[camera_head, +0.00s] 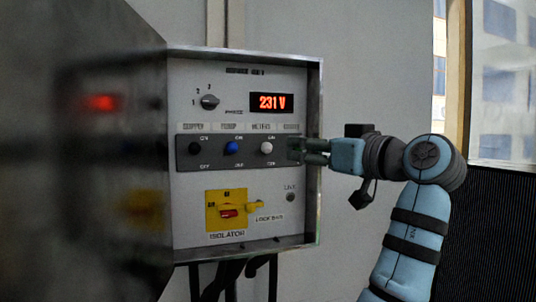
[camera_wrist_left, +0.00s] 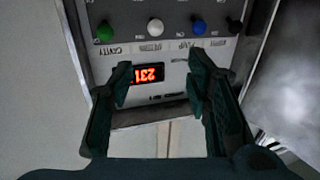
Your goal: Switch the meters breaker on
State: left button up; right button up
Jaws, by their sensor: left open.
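The meters breaker is the white knob (camera_head: 266,148) in the switch row of the grey control panel (camera_head: 184,90), between ON and OFF marks. Its lever position is too small to tell. In the left wrist view, which is upside down, the white knob (camera_wrist_left: 155,28) stands between a green and a blue knob. My left gripper (camera_head: 308,151) is at the right end of the switch row, right of the white knob, covering the last switch. In its wrist view the left gripper (camera_wrist_left: 158,68) has its fingers apart, with nothing between them. My right gripper is not in view.
A blue knob (camera_head: 232,147) and a black knob (camera_head: 195,148) lie left of the white one; a green knob (camera_wrist_left: 105,32) is at its other side. A display (camera_head: 271,102) reads 231 V. The yellow isolator (camera_head: 227,210) is below. The open cabinet door (camera_head: 95,180) stands left.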

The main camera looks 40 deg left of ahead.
pick_arm(q)
jog(key=p, duration=0.2)
send_near(271, 148)
jog(key=x, duration=0.3)
jog(key=p+x, duration=0.1)
jog(key=x, duration=0.6)
jog(key=shift+s+a+r+p, duration=0.1)
jog(key=shift+s+a+p, duration=0.1)
jog(key=shift+p, duration=0.15)
jog(key=shift+w+d, duration=0.1)
jog(key=shift+w, duration=0.05)
